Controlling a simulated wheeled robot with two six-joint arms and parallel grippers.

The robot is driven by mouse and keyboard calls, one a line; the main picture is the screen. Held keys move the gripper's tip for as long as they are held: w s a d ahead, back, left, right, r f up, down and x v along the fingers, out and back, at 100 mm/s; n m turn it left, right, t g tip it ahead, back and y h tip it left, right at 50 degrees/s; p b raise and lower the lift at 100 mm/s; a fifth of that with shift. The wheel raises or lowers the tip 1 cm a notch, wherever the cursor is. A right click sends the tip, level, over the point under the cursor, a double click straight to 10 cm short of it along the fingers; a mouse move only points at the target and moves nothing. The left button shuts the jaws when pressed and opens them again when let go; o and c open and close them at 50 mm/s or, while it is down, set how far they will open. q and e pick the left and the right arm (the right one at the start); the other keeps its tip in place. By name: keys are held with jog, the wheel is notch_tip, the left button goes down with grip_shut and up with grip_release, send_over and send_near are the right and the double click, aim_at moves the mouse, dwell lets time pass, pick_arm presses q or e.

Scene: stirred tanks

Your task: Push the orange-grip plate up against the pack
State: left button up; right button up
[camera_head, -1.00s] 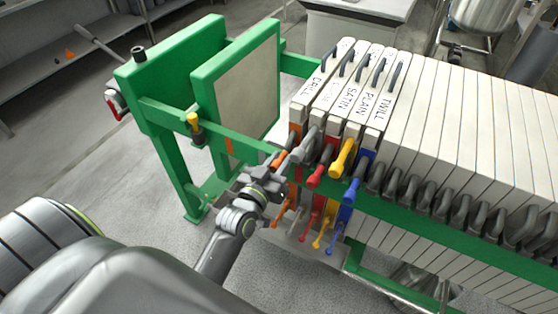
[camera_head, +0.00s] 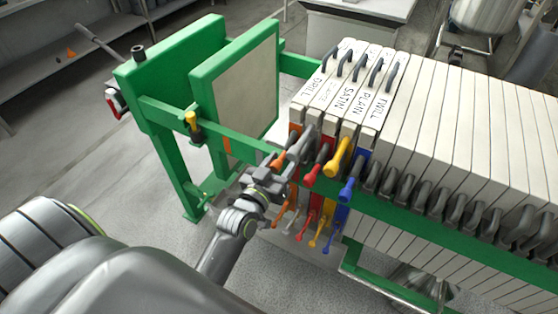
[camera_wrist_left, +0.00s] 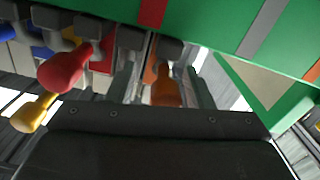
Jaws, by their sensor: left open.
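The orange-grip plate (camera_head: 309,92), lettered DRILL, is the leftmost of several lettered plates hanging upright on the green rails. Its upper orange grip (camera_head: 278,163) sticks out at the near rail. My left gripper (camera_head: 284,176) is at this grip, below the near rail and partly hiding it. In the left wrist view, the orange grip (camera_wrist_left: 165,86) shows between my two open fingers; I cannot tell whether they touch it. The pack (camera_head: 455,120) of plain white plates stands to the right of the lettered plates. My right gripper is not in view.
Red (camera_head: 312,177), yellow (camera_head: 338,156) and blue (camera_head: 350,188) grips stick out close to the right of my gripper. The green near rail (camera_head: 236,144) runs past it. Left of the lettered plates is a gap, then a green framed plate (camera_head: 245,90).

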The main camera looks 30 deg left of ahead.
pick_arm(q)
jog(key=shift+s+a+f+b, duration=0.1)
jog(key=shift+s+b, duration=0.2)
jog(key=shift+s, duration=0.15)
jog(key=s+b, duration=0.8)
jog(key=s, duration=0.8)
jog(key=shift+s, duration=0.25)
